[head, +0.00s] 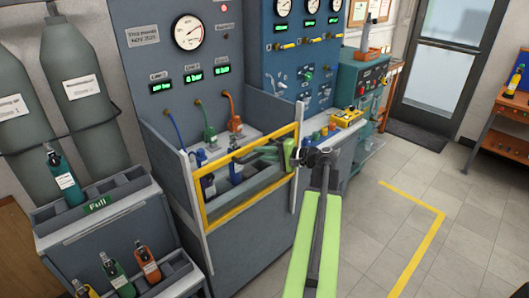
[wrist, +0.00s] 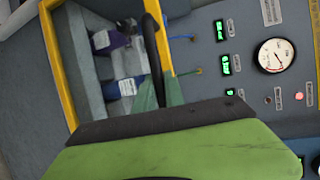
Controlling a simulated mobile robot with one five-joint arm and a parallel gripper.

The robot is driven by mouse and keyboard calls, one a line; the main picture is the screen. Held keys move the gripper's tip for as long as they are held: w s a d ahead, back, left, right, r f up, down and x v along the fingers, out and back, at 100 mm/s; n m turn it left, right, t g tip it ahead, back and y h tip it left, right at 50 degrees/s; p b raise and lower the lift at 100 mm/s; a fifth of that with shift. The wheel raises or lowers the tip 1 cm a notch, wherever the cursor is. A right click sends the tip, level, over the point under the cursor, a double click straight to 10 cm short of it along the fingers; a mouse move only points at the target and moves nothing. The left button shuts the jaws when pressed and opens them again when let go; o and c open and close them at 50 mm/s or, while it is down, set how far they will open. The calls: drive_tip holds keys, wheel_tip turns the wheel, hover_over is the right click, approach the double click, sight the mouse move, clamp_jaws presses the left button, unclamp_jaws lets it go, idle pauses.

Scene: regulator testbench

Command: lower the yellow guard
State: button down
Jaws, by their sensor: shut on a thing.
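The yellow guard (head: 250,201) is a yellow-edged frame standing upright across the front of the grey test bench. Its yellow edges also show in the wrist view (wrist: 58,65). My gripper (head: 246,155) reaches in from the right with its green body near the frame's right end. In the wrist view its fingers (wrist: 162,88) are shut on a dark bar (wrist: 151,45), seemingly the guard's handle. The exact contact is partly hidden.
Above the bay are a round gauge (head: 189,32), green displays and coloured hoses. A rack marked Full (head: 97,204) with small bottles stands at left, below grey cylinders (head: 85,85). A second blue bench (head: 297,60) is at right. The floor at right is clear, with yellow tape (head: 430,240).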

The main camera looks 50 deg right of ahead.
drive_tip(key=b, duration=2.1)
approach(249, 196)
drive_tip(key=x, duration=0.4)
drive_tip(key=shift+w+a+f, duration=0.15)
drive_tip(key=shift+w+f, duration=0.05)
drive_tip(key=shift+r, duration=0.1)
drive_tip(key=c, duration=1.5)
unclamp_jaws()
drive_tip(key=shift+c, duration=0.2)
drive_tip(key=shift+o, duration=0.7)
drive_tip(key=p+v, duration=0.3)
drive_tip(key=v, duration=1.4)
drive_tip(key=shift+s, duration=0.2)
